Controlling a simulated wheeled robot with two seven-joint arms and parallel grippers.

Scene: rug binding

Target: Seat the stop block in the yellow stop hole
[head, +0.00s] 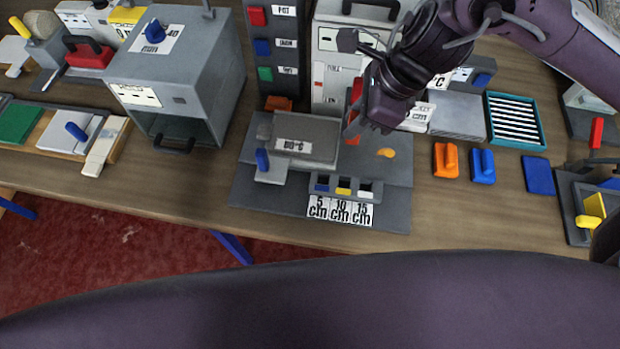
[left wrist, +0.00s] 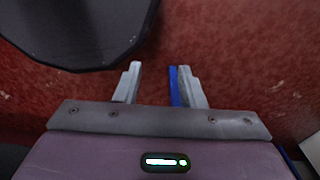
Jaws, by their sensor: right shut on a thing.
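The row of stop holes sits at the front of the grey fixture (head: 248,192). The yellow stop hole (head: 343,188) is the middle one, above the 10 cm label, between a blue one and a white one. My right gripper (head: 356,122) is above the fixture, behind and right of the holes, beside the metal plate marked 80°C (head: 305,140). It is shut on a red block (head: 356,92), apparently the stop block, largely hidden by the fingers. My left gripper (left wrist: 156,84) is open and empty in the left wrist view, over the red floor.
An orange piece (head: 446,160), a blue piece (head: 482,166) and a blue pad (head: 538,176) lie right of the fixture. A grey oven-like box (head: 176,85) stands left. A panel of coloured switches (head: 274,40) rises behind. Bare wooden table (head: 150,190) lies in front left.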

